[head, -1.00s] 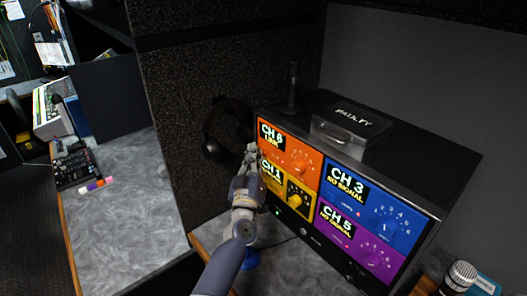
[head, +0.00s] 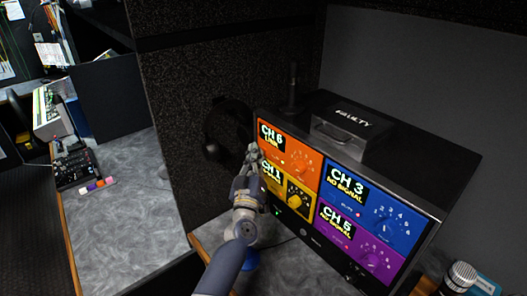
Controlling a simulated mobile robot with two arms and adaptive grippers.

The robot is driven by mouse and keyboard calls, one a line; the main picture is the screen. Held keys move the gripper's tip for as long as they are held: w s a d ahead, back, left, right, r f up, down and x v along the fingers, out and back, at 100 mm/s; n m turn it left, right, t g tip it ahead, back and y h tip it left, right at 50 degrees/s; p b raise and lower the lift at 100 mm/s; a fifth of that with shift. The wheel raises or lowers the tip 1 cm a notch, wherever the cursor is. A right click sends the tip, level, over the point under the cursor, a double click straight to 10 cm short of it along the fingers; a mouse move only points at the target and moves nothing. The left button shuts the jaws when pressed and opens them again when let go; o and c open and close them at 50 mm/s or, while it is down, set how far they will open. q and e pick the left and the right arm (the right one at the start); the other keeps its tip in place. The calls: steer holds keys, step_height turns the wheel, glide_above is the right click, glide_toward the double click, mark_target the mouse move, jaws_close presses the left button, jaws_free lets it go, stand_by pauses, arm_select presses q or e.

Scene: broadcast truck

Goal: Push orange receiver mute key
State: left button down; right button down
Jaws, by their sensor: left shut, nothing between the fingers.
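The receiver unit (head: 468,178) is a black box with four coloured front panels. The orange panel (head: 302,138) at upper left reads CH 6 and has an orange knob (head: 300,161). My left gripper (head: 252,152) is shut and empty, at the left edge of the orange panel, covering its lower left part. I cannot tell whether the fingertips touch the panel, and the mute key is too small or hidden to make out. My right gripper is not in view.
The yellow CH 1 panel (head: 290,207) lies below, with the blue CH 3 panel (head: 393,222) and purple CH 5 panel (head: 372,262) to the right. A metal case (head: 341,140) marked FAULTY sits on top. Headphones (head: 212,135) hang on the left wall.

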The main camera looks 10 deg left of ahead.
arm_select(q)
steer(key=shift+s+a, duration=0.2)
steer(key=shift+s, duration=0.1)
steer(key=s+a+p, duration=0.2)
steer(key=s+a, duration=0.1)
steer(key=s, duration=0.1)
steer(key=shift+s+a+p, duration=0.3)
steer(key=shift+s+a, duration=0.1)
stand_by(0.4)
